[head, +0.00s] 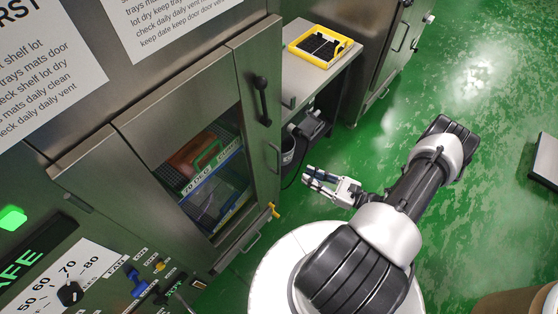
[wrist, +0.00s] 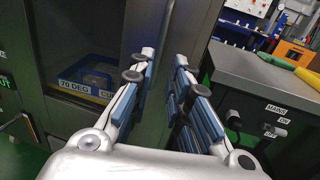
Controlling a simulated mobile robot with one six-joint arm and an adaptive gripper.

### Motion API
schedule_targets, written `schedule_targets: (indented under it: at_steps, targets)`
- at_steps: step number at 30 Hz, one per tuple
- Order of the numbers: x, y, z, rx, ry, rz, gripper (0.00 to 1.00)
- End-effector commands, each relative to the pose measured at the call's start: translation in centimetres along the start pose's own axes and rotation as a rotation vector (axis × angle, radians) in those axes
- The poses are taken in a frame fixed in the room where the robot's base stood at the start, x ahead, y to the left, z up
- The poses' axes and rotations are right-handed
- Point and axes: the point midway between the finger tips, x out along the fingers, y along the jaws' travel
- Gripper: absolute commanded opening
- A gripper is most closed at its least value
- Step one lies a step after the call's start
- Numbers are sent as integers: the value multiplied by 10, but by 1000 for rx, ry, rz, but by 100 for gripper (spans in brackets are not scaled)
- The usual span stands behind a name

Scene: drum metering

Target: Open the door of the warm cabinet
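The warm cabinet's door (head: 175,130) has a steel frame and a glass window and looks shut. Its black upright handle (head: 262,98) is on the right-hand stile. Behind the glass are a blue tray labelled 70 DEG C (head: 213,172) and a reddish item with a green handle. The tray also shows in the wrist view (wrist: 85,82). My gripper (head: 309,176) is open and empty, to the right of the door and apart from the handle. In the wrist view my fingers (wrist: 163,80) point toward the cabinet's right edge; I cannot make out the handle there.
A steel bench (head: 335,75) with a yellow-rimmed tray (head: 325,46) stands right of the cabinet. A dial panel (head: 70,285) is at lower left. A small yellow part (head: 273,211) sticks out near the door's lower right.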

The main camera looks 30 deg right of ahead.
Motion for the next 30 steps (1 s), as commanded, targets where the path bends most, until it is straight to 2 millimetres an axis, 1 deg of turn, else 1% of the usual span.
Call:
schedule_targets:
  at_steps: [1, 9, 15, 18, 21, 30]
  targets:
    - [13, 2, -1, 2, 0, 8, 17]
    - [72, 2, -1, 0, 1, 8, 17]
    - [106, 1, -1, -1, 1, 6, 17]
    - [116, 1, -1, 0, 1, 3, 17]
    - [122, 1, 0, 0, 1, 3, 17]
    - [123, 0, 0, 0, 1, 1, 17]
